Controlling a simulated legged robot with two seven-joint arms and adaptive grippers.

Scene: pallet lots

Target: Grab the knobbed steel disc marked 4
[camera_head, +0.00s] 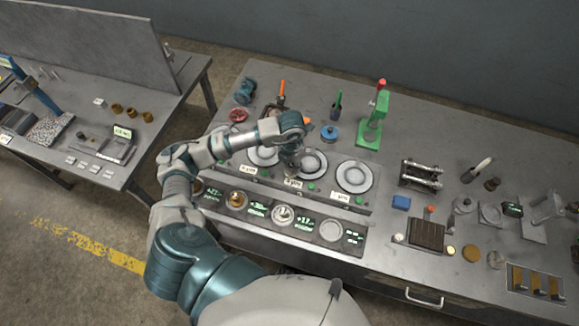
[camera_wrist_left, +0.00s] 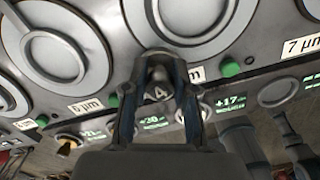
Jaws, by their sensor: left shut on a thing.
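My left gripper (camera_head: 290,168) is over the left edge of the middle round plate in the head view. In the left wrist view its two fingers (camera_wrist_left: 158,95) are shut on the knob of a steel disc marked 4 (camera_wrist_left: 161,92). The fingers hide much of this disc, and I cannot tell whether it is clear of the surface below. In the head view the disc is barely visible under the gripper. My right gripper is not in view.
In front, a strip of digital readouts has round pads, one with a brass-coloured piece (camera_head: 237,199) and one with a knobbed disc (camera_head: 283,215). A green press (camera_head: 372,125) stands behind.

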